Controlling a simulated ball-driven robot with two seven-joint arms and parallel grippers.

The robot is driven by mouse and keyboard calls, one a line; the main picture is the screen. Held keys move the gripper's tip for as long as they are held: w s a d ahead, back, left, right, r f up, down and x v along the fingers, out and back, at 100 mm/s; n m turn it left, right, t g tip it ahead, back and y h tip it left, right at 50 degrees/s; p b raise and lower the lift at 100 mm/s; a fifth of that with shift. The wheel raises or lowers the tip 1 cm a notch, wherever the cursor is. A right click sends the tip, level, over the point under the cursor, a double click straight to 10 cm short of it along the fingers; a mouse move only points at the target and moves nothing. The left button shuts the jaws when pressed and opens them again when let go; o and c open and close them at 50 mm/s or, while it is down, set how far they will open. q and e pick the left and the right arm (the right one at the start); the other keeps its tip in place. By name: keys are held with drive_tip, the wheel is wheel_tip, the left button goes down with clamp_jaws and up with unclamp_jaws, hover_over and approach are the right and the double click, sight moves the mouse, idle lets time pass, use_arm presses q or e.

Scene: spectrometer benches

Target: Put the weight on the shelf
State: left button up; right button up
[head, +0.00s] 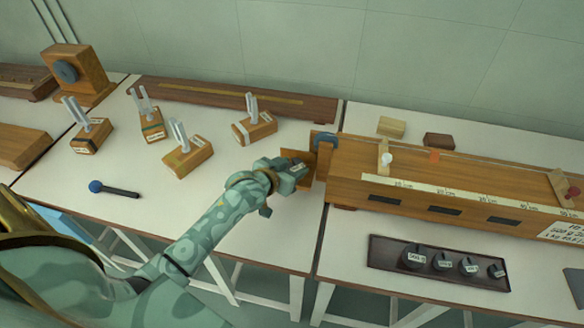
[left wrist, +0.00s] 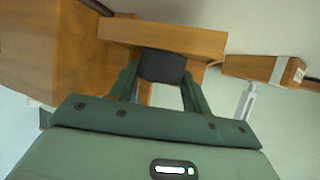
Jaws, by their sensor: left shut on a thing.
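My left gripper (head: 298,171) is at the left end of the long wooden bench apparatus (head: 345,180). In the left wrist view its two green fingers (left wrist: 160,92) are shut on a dark weight (left wrist: 162,66). A small wooden board, apparently the shelf (head: 296,155), is beside the fingertips; it also shows in the left wrist view (left wrist: 165,36) just beyond the weight. I cannot tell whether the weight touches it. In the head view the gripper mostly hides the weight. My right gripper is not in view.
A dark tray (head: 385,252) with several labelled weights lies at the right front. Several wooden blocks with tuning forks (head: 188,155) and a blue-headed mallet (head: 115,190) are on the left table. A gap separates the two tables.

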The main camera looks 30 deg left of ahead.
use_arm(q)
drive_tip(key=shift+f, duration=0.1)
drive_tip(key=o, duration=1.3)
drive_tip(key=shift+o, duration=0.2)
drive_tip(key=shift+s+r, duration=0.25)
drive_tip(key=shift+r, duration=0.05)
drive_tip(key=p+v, duration=0.4)
drive_tip(key=v, duration=0.7)
drive_tip(key=shift+s+p, duration=0.15)
drive_tip(key=shift+p, duration=0.2)
drive_tip(key=shift+a, duration=0.1)
